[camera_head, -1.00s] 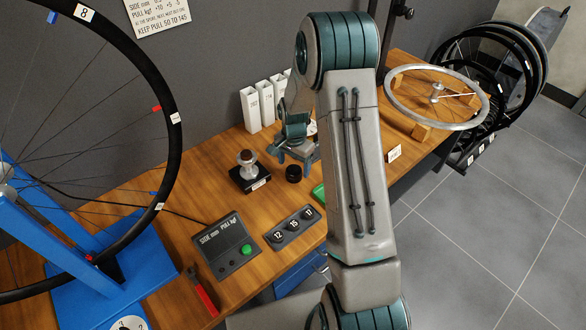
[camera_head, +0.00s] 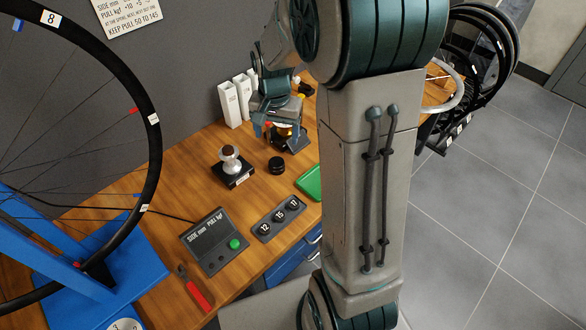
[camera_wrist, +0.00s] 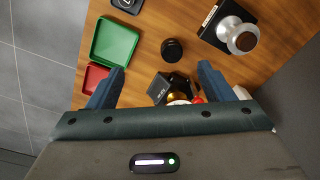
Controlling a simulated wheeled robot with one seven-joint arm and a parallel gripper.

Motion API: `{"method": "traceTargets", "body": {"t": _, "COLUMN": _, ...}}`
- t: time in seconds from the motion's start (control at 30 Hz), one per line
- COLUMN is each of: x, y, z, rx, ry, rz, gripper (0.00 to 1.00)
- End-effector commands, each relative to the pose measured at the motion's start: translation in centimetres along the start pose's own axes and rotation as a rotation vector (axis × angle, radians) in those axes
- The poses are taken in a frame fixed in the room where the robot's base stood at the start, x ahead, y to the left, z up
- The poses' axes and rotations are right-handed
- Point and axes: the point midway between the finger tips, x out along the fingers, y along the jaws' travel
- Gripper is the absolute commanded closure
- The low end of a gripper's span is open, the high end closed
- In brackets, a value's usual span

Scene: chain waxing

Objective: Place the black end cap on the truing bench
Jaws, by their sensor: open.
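The black end cap (camera_head: 277,166) is a small, short black cylinder. It rests on the wooden truing bench (camera_head: 185,200), apart from its neighbours. My gripper (camera_head: 279,128) is open and empty, above the bench and behind the cap in the head view. In the wrist view, the cap (camera_wrist: 172,49) lies beyond the fingertips of my gripper (camera_wrist: 162,68), with clear wood around it. Nothing touches the cap.
A black block with a silver, brown-topped knob (camera_head: 231,160) stands left of the cap. A black stand with a gold part (camera_wrist: 178,92) is between my fingers in the wrist view. Green (camera_wrist: 115,42) and red (camera_wrist: 92,78) trays lie left there. White binders (camera_head: 235,100) stand behind.

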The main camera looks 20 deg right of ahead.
Motion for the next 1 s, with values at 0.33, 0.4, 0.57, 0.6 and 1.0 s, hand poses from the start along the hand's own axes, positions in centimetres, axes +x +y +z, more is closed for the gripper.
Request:
{"method": "traceTargets", "body": {"t": 0.33, "x": -5.7, "y": 4.0, "z": 7.9, "rx": -0.3, "ry": 0.052, "rz": -0.028, "gripper": 0.26}}
{"method": "traceTargets", "body": {"t": 0.4, "x": -6.4, "y": 4.8, "z": 9.6, "rx": -0.36, "ry": 0.062, "rz": -0.032, "gripper": 0.26}}
{"method": "traceTargets", "body": {"t": 0.57, "x": -7.3, "y": 6.7, "z": 12.9, "rx": -0.487, "ry": 0.082, "rz": -0.042, "gripper": 0.26}}
{"method": "traceTargets", "body": {"t": 0.6, "x": -7.4, "y": 7.1, "z": 13.6, "rx": -0.514, "ry": 0.086, "rz": -0.043, "gripper": 0.26}}
{"method": "traceTargets", "body": {"t": 1.0, "x": -7.5, "y": 8.2, "z": 16.2, "rx": -0.611, "ry": 0.1, "rz": -0.049, "gripper": 0.26}}
